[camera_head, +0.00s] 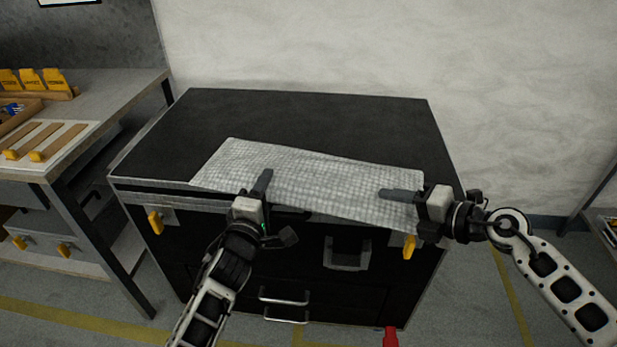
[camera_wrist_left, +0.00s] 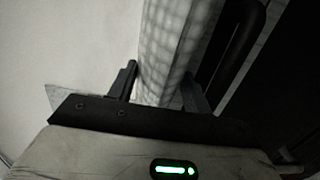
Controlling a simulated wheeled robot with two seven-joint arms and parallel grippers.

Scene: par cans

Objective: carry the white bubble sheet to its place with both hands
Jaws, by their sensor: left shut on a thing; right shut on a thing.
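The white bubble sheet (camera_head: 310,178) is a wide, flat, pale sheet with a fine grid of bubbles. It is in front of and over the near part of a black cabinet top (camera_head: 330,120); I cannot tell whether it touches the top. My left gripper (camera_head: 262,188) is shut on the sheet's near edge, left of its middle. In the left wrist view the sheet (camera_wrist_left: 172,50) runs between the two fingers. My right gripper (camera_head: 400,194) is shut on the sheet's right end. The lower fingers are partly hidden by the sheet.
The black cabinet has drawers with metal handles (camera_head: 284,298) and yellow clips (camera_head: 155,222) below its top. A workbench (camera_head: 90,85) with yellow-handled tools stands at the left. A white wall (camera_head: 400,50) is behind. The cabinet top's back part is bare.

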